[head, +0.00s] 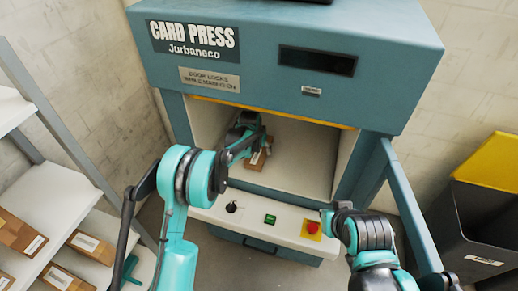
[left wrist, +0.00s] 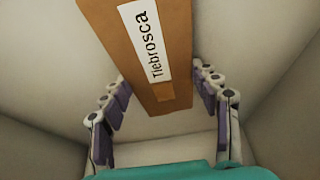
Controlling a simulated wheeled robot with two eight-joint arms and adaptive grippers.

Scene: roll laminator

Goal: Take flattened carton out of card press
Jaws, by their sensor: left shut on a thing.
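The card press (head: 290,35) is a teal machine with its chamber open at the front. A brown flattened carton (head: 258,160) is inside the chamber, left of its middle. In the left wrist view the carton (left wrist: 150,55) shows a white label reading "Tlebrosca". My left gripper (head: 252,147) reaches into the chamber and is shut on the carton, with fingers along both sides of it in the left wrist view (left wrist: 160,88). Part of the carton is hidden by the gripper in the head view. My right gripper (head: 335,212) is near the press's front panel; its fingers are not clear.
The front panel below the chamber holds a black knob (head: 232,207), a green button (head: 270,219) and a red stop button (head: 312,228). A shelf (head: 60,185) with several cartons stands at left. A dark bin with a yellow lid (head: 490,165) is at right.

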